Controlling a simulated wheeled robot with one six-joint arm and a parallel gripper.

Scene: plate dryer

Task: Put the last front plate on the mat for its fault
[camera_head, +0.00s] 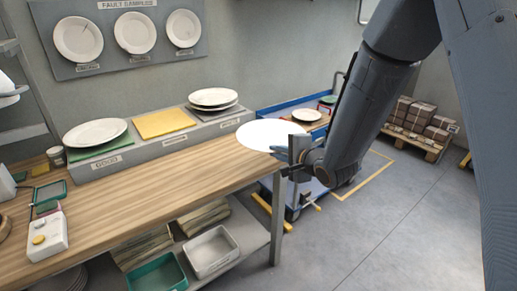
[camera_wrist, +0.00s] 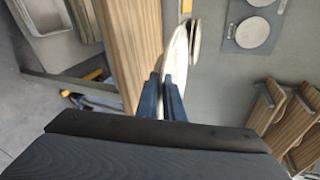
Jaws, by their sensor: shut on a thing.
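My gripper (camera_head: 287,150) is shut on the rim of a white plate (camera_head: 262,134), held about level off the right end of the wooden bench. In the wrist view the fingers (camera_wrist: 163,95) pinch this plate (camera_wrist: 177,58), seen nearly edge-on. No fault mark on it can be made out. On the raised shelf, a green mat (camera_head: 97,156) labelled GOOD bears white plates (camera_head: 95,132). The yellow mat (camera_head: 163,123) in the middle is bare. A dark grey mat (camera_head: 206,115) at the right bears stacked white plates (camera_head: 213,97). The other two labels are too small to read.
A fault samples board (camera_head: 130,60) with three plates hangs on the wall. A blue cart (camera_head: 283,105) stands beyond the bench, with a white plate (camera_head: 306,115) on it. A button box (camera_head: 46,236) sits at the bench's left. Bins (camera_head: 210,252) are below.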

